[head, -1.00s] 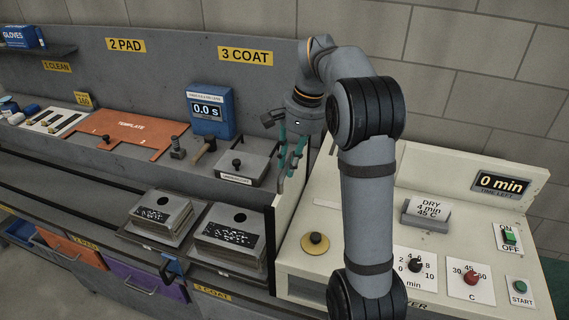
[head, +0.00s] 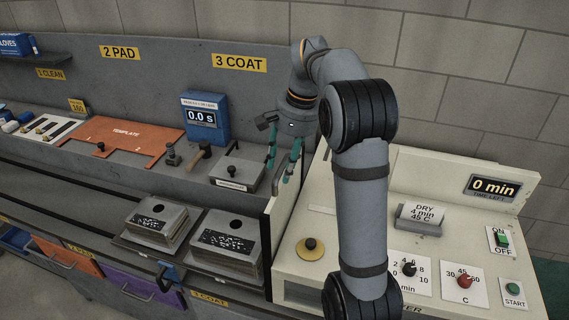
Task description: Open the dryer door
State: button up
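The dryer (head: 335,215) is a cream cabinet at the right with a sloped control top. A thin upright cream panel edged in black (head: 283,235) stands at its left side; I cannot tell whether it is the door. A brass-coloured round knob with a dark centre (head: 310,248) sits on the dryer top. My gripper (head: 283,165), with teal fingers pointing down, hangs near the dryer's back left corner, beside the panel's upper end. My arm hides part of the dryer top.
A lidded grey box (head: 240,168) stands just left of my gripper. Two stacks of dark-speckled plates (head: 228,238) sit on the lower ledge left of the dryer.

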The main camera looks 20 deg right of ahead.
notch_tip(320, 180, up, 12)
jog(key=s+d, duration=0.1)
jog(key=d, duration=0.1)
jog(key=shift+s, duration=0.15)
dwell(0.4)
jog(key=shift+f, duration=0.1)
jog(key=shift+f, duration=0.1)
jog(key=f, duration=0.4)
jog(key=w+a+f, duration=0.1)
jog(key=f, duration=0.2)
jog(key=a+f, duration=0.1)
jog(key=f, duration=0.3)
jog(key=shift+w+f, duration=0.15)
jog(key=shift+f, duration=0.15)
dwell(0.4)
